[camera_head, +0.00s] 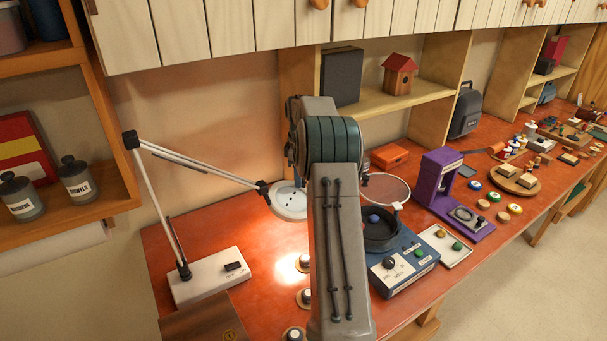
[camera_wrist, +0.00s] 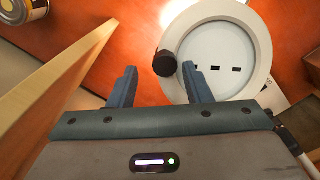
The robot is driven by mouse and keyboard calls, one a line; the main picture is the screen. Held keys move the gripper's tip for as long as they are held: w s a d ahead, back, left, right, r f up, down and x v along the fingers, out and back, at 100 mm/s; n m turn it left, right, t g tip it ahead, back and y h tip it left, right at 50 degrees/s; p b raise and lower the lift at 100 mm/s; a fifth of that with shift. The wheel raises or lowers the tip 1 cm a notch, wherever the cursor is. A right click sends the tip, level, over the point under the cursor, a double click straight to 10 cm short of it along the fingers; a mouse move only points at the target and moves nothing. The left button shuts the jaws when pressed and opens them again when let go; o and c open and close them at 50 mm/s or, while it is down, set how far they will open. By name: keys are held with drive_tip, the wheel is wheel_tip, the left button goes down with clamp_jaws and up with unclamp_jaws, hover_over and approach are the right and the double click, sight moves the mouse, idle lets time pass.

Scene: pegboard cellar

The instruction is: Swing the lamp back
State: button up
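The desk lamp has a white base (camera_head: 208,278) with an on/off switch, thin jointed white arms (camera_head: 200,163) and a round white head (camera_head: 289,202). The head reaches out over the red worktop, and a bright patch of light lies on the wood below. In the wrist view the lamp head (camera_wrist: 262,45) fills the upper right, with a dark round knob (camera_wrist: 165,63) at its left edge. My gripper (camera_wrist: 160,72) is open, its two blue fingers apart. The knob appears between the fingertips, nearer the right one; I cannot tell whether they touch. In the head view my arm hides the gripper.
Wooden cabinets (camera_head: 230,30) hang above the worktop. A blue device with a black bowl (camera_head: 382,232) and a purple stand (camera_head: 440,185) are to the right of my arm. In the wrist view a wooden board (camera_wrist: 55,85) rises at left, with a tin (camera_wrist: 22,10) beyond it.

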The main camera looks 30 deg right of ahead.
drive_tip(key=shift+s+d, duration=0.15)
drive_tip(key=shift+s, duration=0.1)
wheel_tip(320, 180, up, 12)
drive_tip(key=b, duration=0.1)
drive_tip(key=shift+b, duration=0.4)
drive_tip(key=shift+w, duration=0.1)
